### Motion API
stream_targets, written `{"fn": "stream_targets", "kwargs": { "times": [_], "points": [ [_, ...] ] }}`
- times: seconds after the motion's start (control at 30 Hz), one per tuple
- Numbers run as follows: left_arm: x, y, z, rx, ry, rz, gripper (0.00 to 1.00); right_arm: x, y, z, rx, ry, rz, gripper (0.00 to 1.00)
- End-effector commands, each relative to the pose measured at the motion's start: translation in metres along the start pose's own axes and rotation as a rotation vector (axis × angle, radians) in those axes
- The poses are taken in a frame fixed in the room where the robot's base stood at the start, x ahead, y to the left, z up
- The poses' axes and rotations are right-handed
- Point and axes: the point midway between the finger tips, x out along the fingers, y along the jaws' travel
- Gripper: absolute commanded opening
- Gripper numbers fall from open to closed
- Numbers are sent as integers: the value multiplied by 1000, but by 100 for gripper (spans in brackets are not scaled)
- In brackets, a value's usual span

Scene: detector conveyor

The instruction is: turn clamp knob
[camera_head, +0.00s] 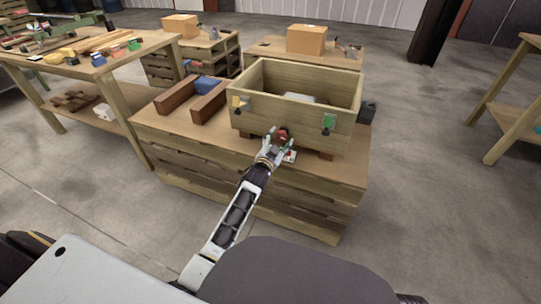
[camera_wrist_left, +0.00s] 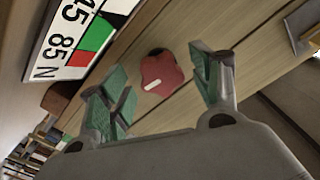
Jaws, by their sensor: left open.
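The clamp knob (camera_wrist_left: 160,76) is red with lobes and a white mark, on the front wall of a wooden crate. It also shows small in the head view (camera_head: 282,133). My left gripper (camera_wrist_left: 160,88) is open, with its two green-padded fingers on either side of the knob and apart from it. In the head view my left gripper (camera_head: 276,144) is at the crate's lower front. The wooden crate (camera_head: 270,120) stands on a pallet-sided workbench (camera_head: 185,148). My right gripper is not in view.
A label plate (camera_wrist_left: 80,38) with numbers and red and green patches is near the knob. Brown blocks (camera_head: 173,98) lie left of the crate. A table with tools (camera_head: 90,70) stands at the left. Floor is open at the right.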

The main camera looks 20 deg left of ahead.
Motion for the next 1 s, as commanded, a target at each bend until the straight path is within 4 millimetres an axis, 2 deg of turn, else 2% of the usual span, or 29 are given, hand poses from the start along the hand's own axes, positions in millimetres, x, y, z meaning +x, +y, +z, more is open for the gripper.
{"fn": "stream_targets", "kwargs": {
  "times": [1.0],
  "points": [
    [-87, 0, 1, 1, -1, 1, 64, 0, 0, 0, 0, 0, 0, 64]
  ]
}}
